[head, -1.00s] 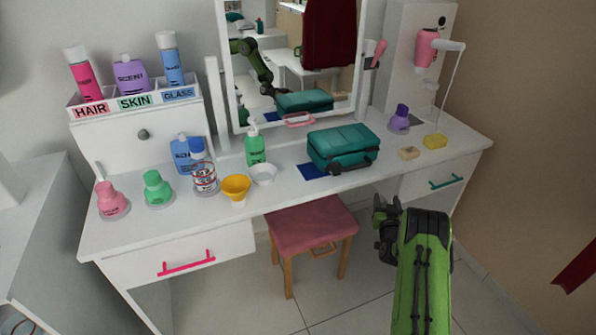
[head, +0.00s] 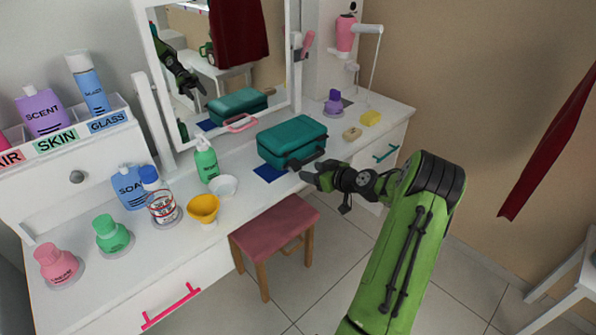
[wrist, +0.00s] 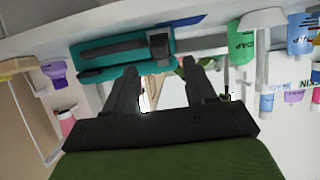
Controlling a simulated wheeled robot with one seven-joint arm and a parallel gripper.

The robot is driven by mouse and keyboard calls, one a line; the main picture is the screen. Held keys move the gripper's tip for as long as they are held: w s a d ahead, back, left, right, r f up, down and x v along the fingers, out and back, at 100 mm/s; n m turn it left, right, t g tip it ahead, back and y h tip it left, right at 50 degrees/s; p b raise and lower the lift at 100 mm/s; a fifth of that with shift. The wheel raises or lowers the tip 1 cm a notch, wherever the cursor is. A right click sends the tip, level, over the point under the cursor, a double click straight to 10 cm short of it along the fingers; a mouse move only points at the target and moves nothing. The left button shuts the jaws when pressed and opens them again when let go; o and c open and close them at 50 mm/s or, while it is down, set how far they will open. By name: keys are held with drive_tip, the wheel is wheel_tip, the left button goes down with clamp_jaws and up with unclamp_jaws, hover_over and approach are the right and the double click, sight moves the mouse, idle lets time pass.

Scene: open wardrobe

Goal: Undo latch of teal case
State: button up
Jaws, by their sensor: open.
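The teal case (head: 290,137) lies closed on the white dressing table, in front of the mirror. In the wrist view the teal case (wrist: 95,72) fills the upper middle. Its front carries a long dark handle (wrist: 108,48) and a dark blocky latch (wrist: 159,46) beside it. My gripper (head: 314,176) is just in front of the case at about table height, apart from it. The wrist view shows its two fingers (wrist: 160,80) spread and empty, pointing toward the case near the latch. In the head view the latch is too small to make out.
A blue mat (head: 269,173) lies left of the case. A white bowl (head: 223,186), a yellow bowl (head: 203,208) and a green bottle (head: 206,160) stand further left. A pink stool (head: 274,228) stands below.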

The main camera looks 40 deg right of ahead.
drive_tip(key=b, duration=0.1)
hover_over(302, 182)
drive_tip(key=f, duration=0.2)
drive_tip(key=shift+w+f, duration=0.3)
drive_tip(key=shift+w, duration=0.1)
clamp_jaws()
drive_tip(key=f+b, duration=0.1)
drive_tip(key=t+b, duration=0.1)
drive_tip(key=shift+s+f+b, duration=0.2)
drive_tip(key=shift+f+b, duration=0.1)
drive_tip(key=shift+f, duration=0.05)
drive_tip(key=t, duration=0.1)
drive_tip(key=f+t, duration=0.1)
drive_tip(key=t, duration=0.1)
drive_tip(key=shift+s+f+t, duration=0.1)
drive_tip(key=shift+s+t, duration=0.05)
drive_tip(key=shift+t, duration=0.15)
unclamp_jaws()
drive_tip(key=shift+s, duration=0.1)
